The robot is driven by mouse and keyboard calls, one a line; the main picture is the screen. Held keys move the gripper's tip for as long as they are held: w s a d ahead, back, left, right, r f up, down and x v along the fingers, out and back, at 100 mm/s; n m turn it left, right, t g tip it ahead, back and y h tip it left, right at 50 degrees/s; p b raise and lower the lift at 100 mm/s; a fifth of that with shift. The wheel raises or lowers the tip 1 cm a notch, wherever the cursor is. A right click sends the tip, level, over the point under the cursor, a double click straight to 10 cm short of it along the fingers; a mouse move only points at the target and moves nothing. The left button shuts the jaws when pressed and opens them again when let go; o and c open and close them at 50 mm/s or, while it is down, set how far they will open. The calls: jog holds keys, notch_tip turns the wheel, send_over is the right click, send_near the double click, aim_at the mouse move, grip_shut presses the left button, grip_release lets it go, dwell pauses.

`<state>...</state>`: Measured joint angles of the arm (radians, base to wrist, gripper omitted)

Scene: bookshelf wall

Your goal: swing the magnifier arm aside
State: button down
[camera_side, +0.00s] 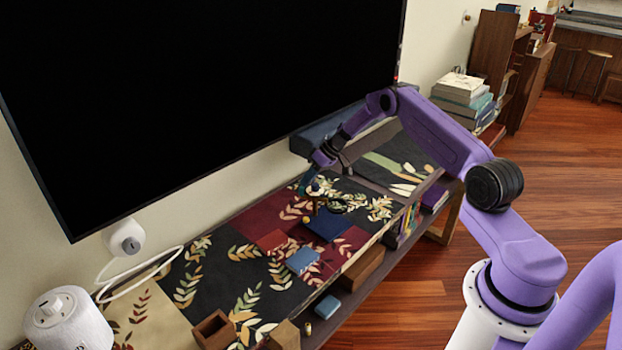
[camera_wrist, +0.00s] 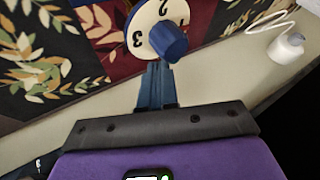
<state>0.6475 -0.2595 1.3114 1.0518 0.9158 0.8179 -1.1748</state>
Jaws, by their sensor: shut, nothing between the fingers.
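In the side view a small brown stand (camera_side: 317,203) stands on the patterned cloth, with a dark ring (camera_side: 336,204) at its right that may be the magnifier; its arm is too small to make out. My gripper (camera_side: 311,184) is just above the stand, pointing down. In the wrist view my gripper (camera_wrist: 158,66) is shut with nothing held. Its tips are at a pale round dial (camera_wrist: 148,28) with numbers and a blue knob (camera_wrist: 169,41). I cannot tell whether they touch it. No lens shows in the wrist view.
A large black screen (camera_side: 200,90) hangs behind the shelf. A white cylinder (camera_side: 68,320) is at the lower left.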

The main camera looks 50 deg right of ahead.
aim_at(302, 187)
jog(key=shift+s+a+n+g+y, duration=0.1)
jog(key=shift+a+n+g+y, duration=0.55)
jog(key=shift+a+n, duration=0.8)
jog(key=shift+a+n+g, duration=0.15)
jog(key=shift+n+g, duration=0.4)
jog(key=shift+n, duration=0.1)
jog(key=shift+s+a, duration=0.25)
jog(key=shift+a, duration=0.05)
jog(key=shift+s+a, duration=0.15)
jog(key=shift+s, duration=0.05)
dwell(1.0)
